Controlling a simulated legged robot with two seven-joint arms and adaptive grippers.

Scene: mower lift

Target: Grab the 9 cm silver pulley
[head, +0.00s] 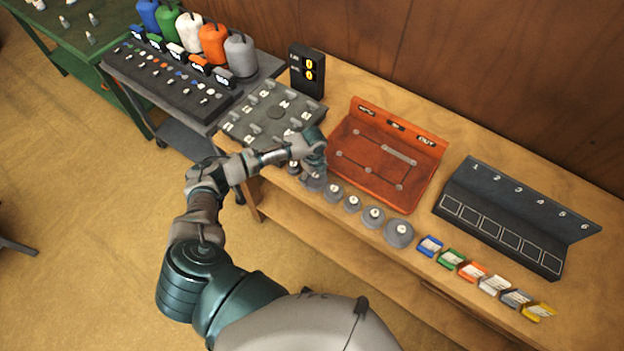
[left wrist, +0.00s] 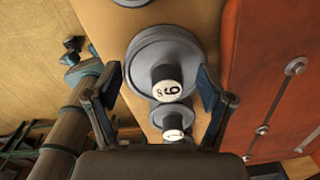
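A row of round silver-grey pulleys stands along the front edge of the wooden bench. My left gripper (head: 314,166) is above one near the row's left end, the silver pulley (head: 313,184). In the left wrist view this silver pulley (left wrist: 150,56) has a wide disc and a dark hub with a white cap, whose number looks like a 9. My left gripper (left wrist: 160,82) is open, with one finger on each side of the hub. I cannot tell whether the fingers touch the pulley. A smaller pulley (left wrist: 168,117) shows beside it. My right gripper is in neither view.
More pulleys (head: 399,233) continue to the right. Behind them stand a red-orange board (head: 350,165) and a grey peg plate (head: 272,114). A dark numbered rack (head: 515,215) and small coloured blocks (head: 471,272) are at the right.

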